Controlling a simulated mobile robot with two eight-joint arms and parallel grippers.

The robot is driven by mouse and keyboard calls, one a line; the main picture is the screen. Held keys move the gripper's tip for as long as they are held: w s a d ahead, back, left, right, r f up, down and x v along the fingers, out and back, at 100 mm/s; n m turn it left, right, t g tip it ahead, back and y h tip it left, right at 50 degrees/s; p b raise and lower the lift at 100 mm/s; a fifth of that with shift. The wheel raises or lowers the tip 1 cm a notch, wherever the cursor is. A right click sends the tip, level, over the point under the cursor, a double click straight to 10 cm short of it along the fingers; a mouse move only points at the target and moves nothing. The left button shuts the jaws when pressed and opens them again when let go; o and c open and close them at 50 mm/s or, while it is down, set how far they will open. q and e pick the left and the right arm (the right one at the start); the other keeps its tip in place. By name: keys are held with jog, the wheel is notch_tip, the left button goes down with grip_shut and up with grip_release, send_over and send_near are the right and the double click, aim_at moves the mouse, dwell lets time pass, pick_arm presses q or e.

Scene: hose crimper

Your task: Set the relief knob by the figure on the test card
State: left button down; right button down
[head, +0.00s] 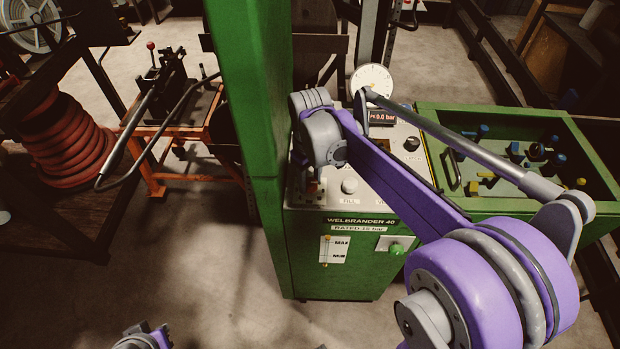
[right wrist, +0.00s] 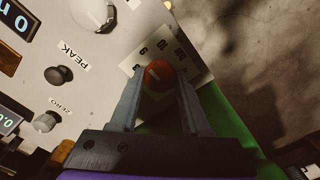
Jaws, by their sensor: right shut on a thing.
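The relief knob (right wrist: 157,73) is a round red knob with a pale pointer mark. It stands over a white scale plate (right wrist: 188,62) with printed figures such as 6, 8 and 10. My right gripper (right wrist: 156,82) is shut on it, one grey finger on each side. The machine (head: 345,283) is green and labelled WELBRANDER 40, RATED 15 bar. I cannot make out a test card.
A gauge (head: 372,80) and a red display (head: 383,117) reading 0.0 bar stand at the panel's back. PEAK (right wrist: 62,77) and ZERO (right wrist: 45,121) knobs lie left of my fingers. A green tray (head: 480,207) of fittings is at right. A green post (head: 255,100) rises at left.

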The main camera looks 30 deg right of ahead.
aim_at(310, 182)
jog(key=shift+c, duration=1.8)
grip_release()
notch_tip(310, 182, up, 11)
jog(key=shift+p, duration=0.35)
jog(key=shift+f, duration=0.1)
